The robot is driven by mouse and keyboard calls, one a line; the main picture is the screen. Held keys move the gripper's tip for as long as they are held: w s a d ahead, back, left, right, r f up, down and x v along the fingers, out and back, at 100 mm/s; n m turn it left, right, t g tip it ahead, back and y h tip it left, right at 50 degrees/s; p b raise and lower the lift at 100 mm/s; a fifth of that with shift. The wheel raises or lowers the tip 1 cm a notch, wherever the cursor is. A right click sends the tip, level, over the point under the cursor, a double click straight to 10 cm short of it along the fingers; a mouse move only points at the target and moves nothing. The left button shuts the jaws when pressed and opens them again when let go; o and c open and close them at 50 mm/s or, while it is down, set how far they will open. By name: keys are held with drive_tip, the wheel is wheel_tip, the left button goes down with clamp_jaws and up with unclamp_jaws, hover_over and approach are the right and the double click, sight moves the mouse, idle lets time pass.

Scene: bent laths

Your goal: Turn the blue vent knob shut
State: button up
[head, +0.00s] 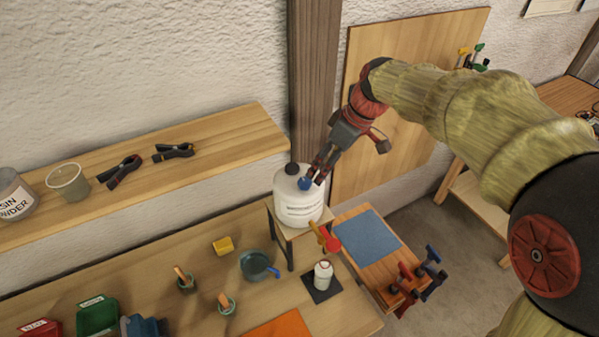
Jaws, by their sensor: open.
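The blue vent knob (305,184) sits on the top of a white container (298,210), toward its right side. A black cap (292,169) stands on the container's top behind it. My gripper (318,176) is open and points down at the blue knob, with its fingers at or just above the knob's right side. Whether the fingers touch the knob or stand around it I cannot tell. The knob's turned position is too small to read.
The container stands on a small wooden stand (271,212) with a red and yellow tap (329,239) at its front. A white bottle (323,274) stands below on a dark mat. A wooden post (314,90) and upright board (410,50) are close behind my gripper. A shelf (225,140) runs left.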

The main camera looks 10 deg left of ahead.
sight(306, 181)
drive_tip(key=shift+w+a+f+n, duration=0.1)
drive_tip(key=shift+a+f+n, duration=0.55)
drive_tip(key=shift+f, duration=0.25)
drive_tip(key=shift+s+a+f+n, duration=0.1)
drive_tip(key=shift+a+f+n, duration=0.55)
drive_tip(key=shift+f, duration=0.25)
drive_tip(key=shift+w+a+f+n, duration=0.1)
drive_tip(key=shift+a+f+n, duration=0.4)
drive_tip(key=shift+a+f, duration=0.3)
drive_tip(key=shift+d+f+y, duration=0.1)
drive_tip(key=shift+y, duration=0.2)
drive_tip(key=shift+c, duration=1)
drive_tip(key=c, duration=1)
drive_tip(key=shift+o, duration=0.2)
